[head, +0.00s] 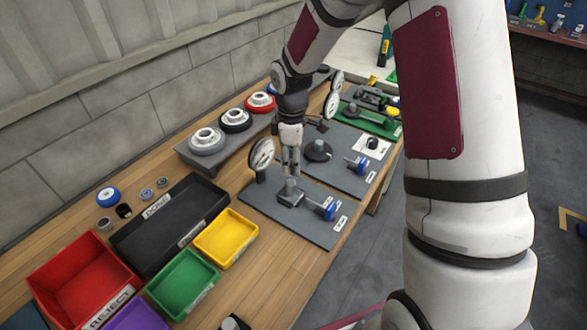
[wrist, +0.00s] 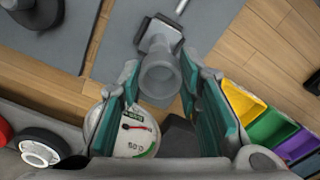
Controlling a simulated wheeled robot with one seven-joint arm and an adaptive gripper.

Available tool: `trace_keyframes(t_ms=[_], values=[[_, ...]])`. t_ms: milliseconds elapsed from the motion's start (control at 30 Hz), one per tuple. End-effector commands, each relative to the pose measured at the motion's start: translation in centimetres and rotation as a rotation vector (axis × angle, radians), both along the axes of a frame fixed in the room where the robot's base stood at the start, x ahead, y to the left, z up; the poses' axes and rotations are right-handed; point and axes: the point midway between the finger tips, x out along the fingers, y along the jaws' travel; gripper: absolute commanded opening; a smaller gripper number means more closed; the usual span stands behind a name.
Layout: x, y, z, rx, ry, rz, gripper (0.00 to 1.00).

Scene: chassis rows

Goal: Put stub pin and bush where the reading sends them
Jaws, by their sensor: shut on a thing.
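My gripper (head: 291,165) is over the near grey plate (head: 262,212), pointing down. In the wrist view my gripper (wrist: 160,95) has its teal pads on either side of a grey hollow round piece (wrist: 160,78), which looks like the bush, and is shut on it. The piece is above or at a small grey block (head: 290,197) on that plate; whether it touches the block I cannot tell. A dial gauge (head: 262,153) stands just left of my gripper. Its face (wrist: 130,132) shows in the wrist view with a red needle; the reading is too small to tell surely. I cannot identify the stub pin.
A black DONE tray (head: 172,222), red REJECT bin (head: 78,275), green bin (head: 183,283), yellow bin (head: 226,238) and purple bin (head: 140,316) stand at the left. Flanged wheels sit on a grey rack (head: 190,155) by the wall. More gauge plates lie beyond.

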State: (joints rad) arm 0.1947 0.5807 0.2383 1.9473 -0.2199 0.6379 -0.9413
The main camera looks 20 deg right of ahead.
Motion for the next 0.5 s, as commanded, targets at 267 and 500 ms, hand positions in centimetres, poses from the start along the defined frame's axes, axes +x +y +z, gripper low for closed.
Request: trace_keyframes(t_ms=[267,500], values=[[0.03,0.02,0.23,0.0,0.0,0.0,0.0],[0.01,0.02,0.82,0.0,-0.001,0.0,0.0]])
